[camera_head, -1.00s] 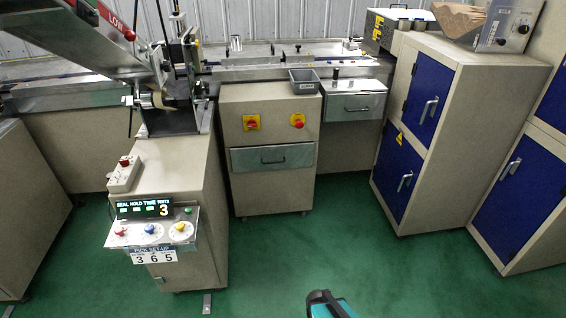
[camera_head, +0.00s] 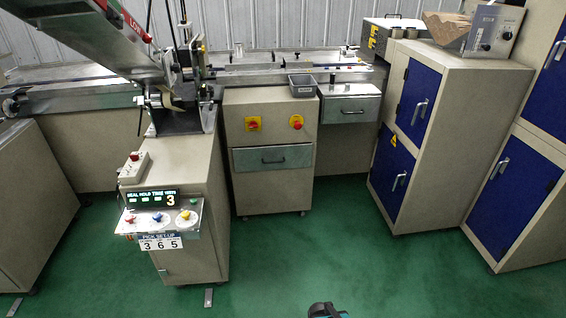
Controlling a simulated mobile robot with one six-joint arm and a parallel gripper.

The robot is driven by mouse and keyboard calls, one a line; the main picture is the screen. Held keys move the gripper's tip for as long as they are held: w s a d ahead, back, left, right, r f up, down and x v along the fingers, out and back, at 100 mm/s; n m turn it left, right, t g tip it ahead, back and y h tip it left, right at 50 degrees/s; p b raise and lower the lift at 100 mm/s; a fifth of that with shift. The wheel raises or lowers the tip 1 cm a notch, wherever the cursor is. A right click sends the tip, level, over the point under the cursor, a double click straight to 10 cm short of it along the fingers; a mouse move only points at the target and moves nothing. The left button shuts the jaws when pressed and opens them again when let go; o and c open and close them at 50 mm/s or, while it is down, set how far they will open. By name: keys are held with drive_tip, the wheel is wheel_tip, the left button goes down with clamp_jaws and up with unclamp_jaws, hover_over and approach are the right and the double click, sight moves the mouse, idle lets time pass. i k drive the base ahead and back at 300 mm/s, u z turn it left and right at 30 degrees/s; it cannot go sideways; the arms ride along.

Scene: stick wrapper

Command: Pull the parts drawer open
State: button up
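Two shut drawers show, and I cannot tell by any label which is the parts drawer. One steel-fronted drawer (camera_head: 273,158) with a dark handle is in the beige middle cabinet (camera_head: 268,194), below a yellow-backed switch and a red button. The other steel drawer (camera_head: 349,110), also with a dark bar handle, is to its upper right under the machine bed. Only a small dark and teal piece shows at the bottom edge, apart from both drawers. My gripper's fingers are not seen.
A grey bin (camera_head: 302,85) sits above the middle cabinet. A control pedestal (camera_head: 178,215) with a panel stands at left. Cabinets with blue doors (camera_head: 418,93) stand at right. The green floor (camera_head: 330,245) in front of the middle cabinet is clear.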

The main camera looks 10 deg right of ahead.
sight(285, 157)
drive_tip(key=z, duration=0.1)
drive_tip(key=k, duration=0.15)
drive_tip(key=u, duration=0.25)
drive_tip(key=i, duration=0.95)
drive_tip(key=z, duration=1.15)
drive_tip(key=k, duration=0.15)
drive_tip(key=u, duration=2.85)
